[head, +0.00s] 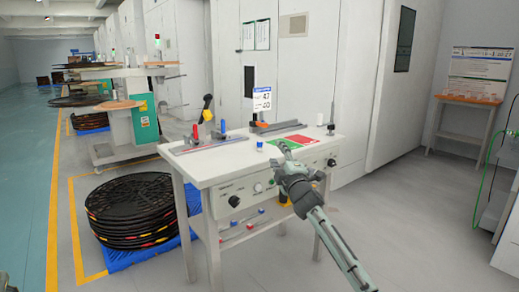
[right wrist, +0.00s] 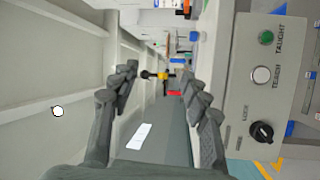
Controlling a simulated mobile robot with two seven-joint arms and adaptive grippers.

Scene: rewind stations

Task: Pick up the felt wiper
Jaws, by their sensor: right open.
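I cannot make out for certain which item is the felt wiper. A small blue-topped white item (head: 260,145) stands on the white worktable (head: 215,168) near its front edge, left of my right gripper. My right gripper (head: 296,162) is open over the front right part of the worktable, by the red and green mat (head: 297,141), and partly covers it. In the right wrist view, my right gripper (right wrist: 158,92) has its fingers spread with nothing held between them. A yellow and black item (right wrist: 160,75) shows farther off between the fingers. My left gripper is not in view.
A yellow-black handled tool (head: 207,106), a sign (head: 262,98) and a white post (head: 331,128) stand on the worktable. Its front panel carries a black knob (right wrist: 262,132). Black reels (head: 132,205) are stacked at left. Floor at right (head: 420,220) is clear.

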